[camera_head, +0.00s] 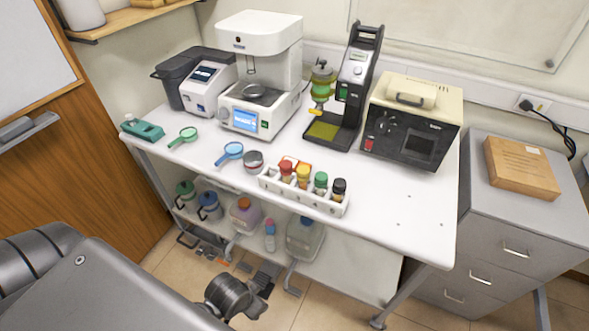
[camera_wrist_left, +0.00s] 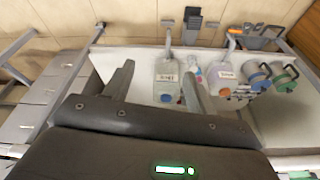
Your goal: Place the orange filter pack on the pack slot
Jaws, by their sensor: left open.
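I cannot make out which place is the pack slot. My left gripper (camera_wrist_left: 158,67) is open and empty in the left wrist view, with its two dark fingers apart above the lower shelf area. It is away from the orange pack. My left arm enters at the lower left of the head view. My right gripper is not in view.
The white rack (camera_head: 305,196) holds several capped vials near the bench's front edge. A round tin (camera_head: 253,160), blue magnifier (camera_head: 231,152) and green magnifier (camera_head: 184,136) lie left. Instruments line the back. Jugs (camera_head: 245,214) stand below. The bench's right front (camera_head: 405,218) is mostly clear.

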